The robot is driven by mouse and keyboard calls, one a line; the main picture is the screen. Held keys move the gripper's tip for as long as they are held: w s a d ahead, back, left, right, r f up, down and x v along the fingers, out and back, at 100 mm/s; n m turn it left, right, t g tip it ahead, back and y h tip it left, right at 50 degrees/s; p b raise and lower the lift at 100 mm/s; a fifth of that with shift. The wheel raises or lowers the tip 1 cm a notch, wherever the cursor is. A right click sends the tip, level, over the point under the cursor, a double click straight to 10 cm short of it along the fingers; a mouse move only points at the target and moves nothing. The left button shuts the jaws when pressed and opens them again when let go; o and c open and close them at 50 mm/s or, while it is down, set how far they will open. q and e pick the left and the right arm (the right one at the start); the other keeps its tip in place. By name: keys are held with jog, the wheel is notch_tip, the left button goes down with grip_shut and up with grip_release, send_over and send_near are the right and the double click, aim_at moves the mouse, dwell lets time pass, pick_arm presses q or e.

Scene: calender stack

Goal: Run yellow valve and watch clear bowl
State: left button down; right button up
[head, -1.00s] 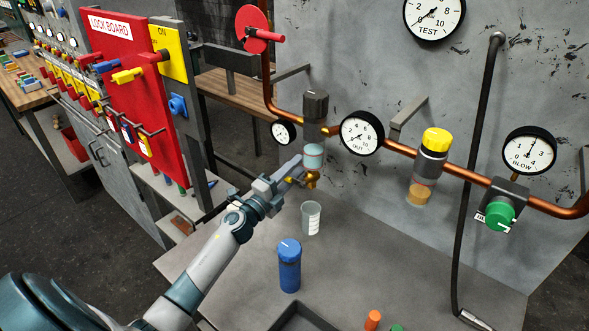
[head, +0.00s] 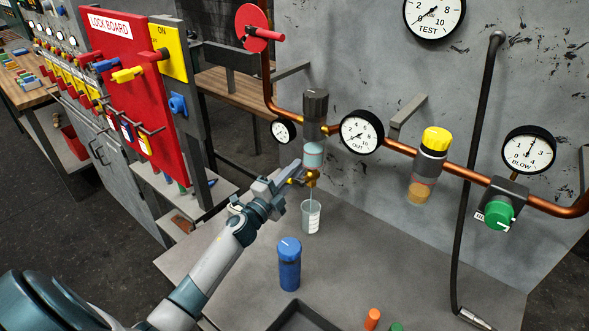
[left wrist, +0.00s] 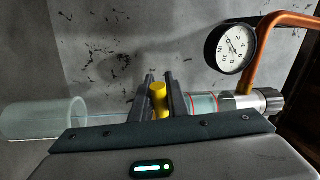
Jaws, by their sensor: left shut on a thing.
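My left gripper (head: 303,177) is shut on the yellow valve (left wrist: 158,101) below the clear bowl (head: 314,155). In the left wrist view its two fingers (left wrist: 160,92) stand on either side of the valve. The clear bowl hangs under a dark grey cap on the copper pipe and holds pale blue liquid. It also shows in the left wrist view (left wrist: 203,104), with a red line on it. A thin stream runs from the brass outlet (head: 312,178) into a clear cup (head: 311,217) on the bench. My right gripper is not in view.
The OUT gauge (head: 361,132) sits just right of the bowl. A blue bottle (head: 289,265) stands on the grey bench (head: 400,265) in front of the cup. A yellow-capped unit (head: 431,160) and a green knob (head: 498,214) are farther right. The red lock board (head: 140,110) stands at left.

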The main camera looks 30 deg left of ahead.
pick_arm(q)
jog(key=shift+d+f+n+y+p, duration=0.15)
jog(key=shift+f+n+y, duration=0.25)
jog(key=shift+n, duration=0.8)
jog(key=shift+f+n+y+p, duration=0.2)
jog(key=shift+f+n+y, duration=0.2)
jog(key=shift+n, duration=0.8)
jog(key=c, duration=1.7)
grip_release()
jog(key=shift+c, duration=0.2)
jog(key=shift+s+f, duration=0.1)
jog(key=shift+s, duration=0.05)
jog(key=s+f+b, duration=0.2)
jog(key=s+b, duration=0.3)
jog(key=s, duration=1.2)
jog(key=shift+a+f, duration=0.35)
dwell(1.1)
